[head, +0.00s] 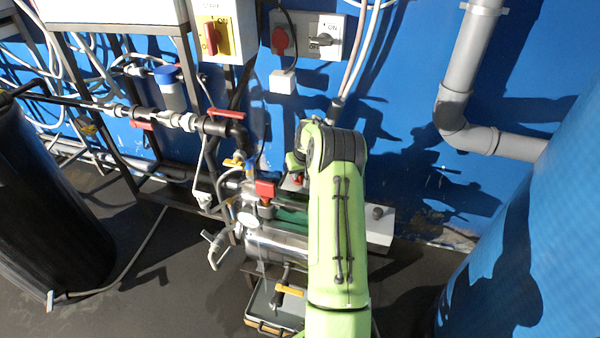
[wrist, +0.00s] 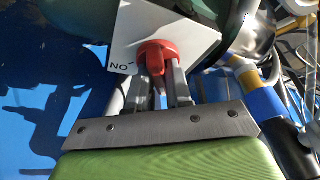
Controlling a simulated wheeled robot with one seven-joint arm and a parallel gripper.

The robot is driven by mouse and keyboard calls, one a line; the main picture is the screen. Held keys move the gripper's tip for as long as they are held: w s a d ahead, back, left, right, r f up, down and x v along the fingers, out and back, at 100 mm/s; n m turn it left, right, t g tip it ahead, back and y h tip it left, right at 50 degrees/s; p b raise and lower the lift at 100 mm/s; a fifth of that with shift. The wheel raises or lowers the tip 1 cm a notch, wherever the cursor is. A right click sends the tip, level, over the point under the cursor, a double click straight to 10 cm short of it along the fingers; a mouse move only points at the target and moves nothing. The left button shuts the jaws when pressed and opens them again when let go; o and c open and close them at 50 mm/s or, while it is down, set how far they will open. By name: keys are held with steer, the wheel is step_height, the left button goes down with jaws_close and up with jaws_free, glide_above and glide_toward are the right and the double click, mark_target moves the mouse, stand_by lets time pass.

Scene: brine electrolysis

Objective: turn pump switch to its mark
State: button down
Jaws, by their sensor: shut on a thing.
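The pump switch is a red rotary knob (wrist: 155,52) on a white plate (wrist: 125,38) in the wrist view. The plate carries the lettering ON, seen upside down, with a small dark mark beside it, left of the knob. My gripper (wrist: 160,72) is shut on the knob, one grey finger on each side of its handle. The handle runs down the picture between the fingers, apart from the mark at its left. In the head view my green arm hides the gripper, and a bit of red (head: 297,180) shows at its left edge.
A steel pump body (head: 275,248) with valves and pipes stands left of my arm. A yellow switch box (head: 222,35) and a grey switch panel (head: 305,38) hang on the blue wall. A black tank (head: 45,205) stands left, a blue tank (head: 545,240) right.

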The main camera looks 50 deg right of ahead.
steer(key=shift+m, duration=0.3)
steer(key=m+h, duration=0.1)
steer(key=m, duration=0.2)
steer(key=shift+g+p, duration=0.4)
steer(key=shift+m+g+h+p, duration=0.35)
steer(key=shift+m+g+h, duration=0.15)
steer(key=shift+m, duration=1.3)
steer(key=c, duration=1.1)
jaws_free()
steer(key=shift+r, duration=0.1)
steer(key=p+v, duration=0.4)
steer(key=v, duration=1.1)
steer(key=shift+a+r, duration=0.2)
steer(key=shift+r, duration=0.05)
